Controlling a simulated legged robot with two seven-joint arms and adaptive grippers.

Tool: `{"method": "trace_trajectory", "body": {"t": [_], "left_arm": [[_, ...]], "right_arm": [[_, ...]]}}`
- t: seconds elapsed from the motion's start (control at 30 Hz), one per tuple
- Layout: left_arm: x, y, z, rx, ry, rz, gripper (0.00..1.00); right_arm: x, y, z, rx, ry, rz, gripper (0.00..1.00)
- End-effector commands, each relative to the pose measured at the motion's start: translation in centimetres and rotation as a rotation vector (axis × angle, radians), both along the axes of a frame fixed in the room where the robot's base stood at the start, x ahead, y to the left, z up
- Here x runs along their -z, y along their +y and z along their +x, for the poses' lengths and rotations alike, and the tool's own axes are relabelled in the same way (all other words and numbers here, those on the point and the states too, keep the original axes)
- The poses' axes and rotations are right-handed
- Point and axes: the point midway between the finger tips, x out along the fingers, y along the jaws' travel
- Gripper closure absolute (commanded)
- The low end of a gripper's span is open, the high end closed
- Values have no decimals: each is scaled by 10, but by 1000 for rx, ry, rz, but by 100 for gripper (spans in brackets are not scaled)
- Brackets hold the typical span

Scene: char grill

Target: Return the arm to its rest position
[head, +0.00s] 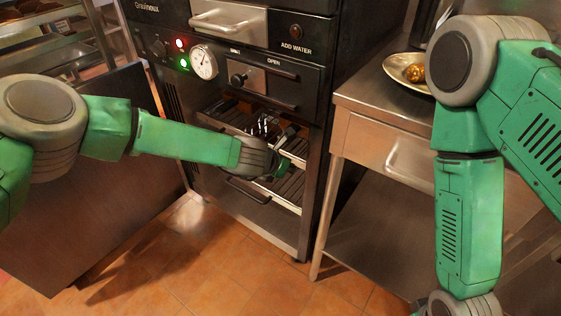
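My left arm reaches in from the left across the open door to the grill oven (265,95). My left gripper (264,128) is at the oven's lower opening, over the grill racks (284,186). Its fingers are dark against the dark opening, and I cannot tell whether they are open or shut or hold anything. My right arm hangs down at the right side, beside the steel table. My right gripper is outside the picture, below the bottom edge.
A wide dark door panel (95,190) stands open at left. A steel table (375,108) at right bears a plate (397,64) with a browned food item (415,73). A tray rack (50,50) stands at the back left. The tiled floor (215,265) between is clear.

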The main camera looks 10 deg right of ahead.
Motion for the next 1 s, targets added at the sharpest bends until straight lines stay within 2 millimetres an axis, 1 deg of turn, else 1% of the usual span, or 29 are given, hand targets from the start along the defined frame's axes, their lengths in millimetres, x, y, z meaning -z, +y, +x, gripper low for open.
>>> {"method": "trace_trajectory", "body": {"t": [0.03, 0.1, 0.33, 0.53, 0.57, 0.63, 0.67, 0.77, 0.8, 0.87, 0.9, 0.97, 1.0], "left_arm": [[-9, 6, -5, 0, 2, 0, 100], [-17, 10, -11, 1, 2, 0, 100], [-31, 20, -23, -1, 3, 1, 100], [-31, 22, -28, 10, -1, 10, 100], [-28, 22, -30, 24, -6, 23, 100], [-18, 26, -45, 90, -25, 85, 100], [-11, 28, -54, 136, -40, 125, 100], [21, 47, -100, 363, -105, 313, 100], [36, 61, -122, 480, -136, 404, 100], [55, 84, -156, 668, -181, 536, 100], [67, 103, -179, 794, -207, 618, 100], [80, 132, -212, 985, -243, 727, 100], [87, 153, -233, 1113, -263, 792, 100]], "right_arm": [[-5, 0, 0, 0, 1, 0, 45], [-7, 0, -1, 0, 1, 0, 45], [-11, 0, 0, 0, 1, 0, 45], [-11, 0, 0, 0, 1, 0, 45], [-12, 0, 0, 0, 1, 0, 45], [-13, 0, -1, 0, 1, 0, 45], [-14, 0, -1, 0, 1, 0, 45], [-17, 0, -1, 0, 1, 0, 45], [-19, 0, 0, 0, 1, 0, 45], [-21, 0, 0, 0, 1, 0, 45], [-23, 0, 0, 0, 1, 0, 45], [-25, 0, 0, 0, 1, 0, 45], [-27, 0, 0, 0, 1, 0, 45]]}}
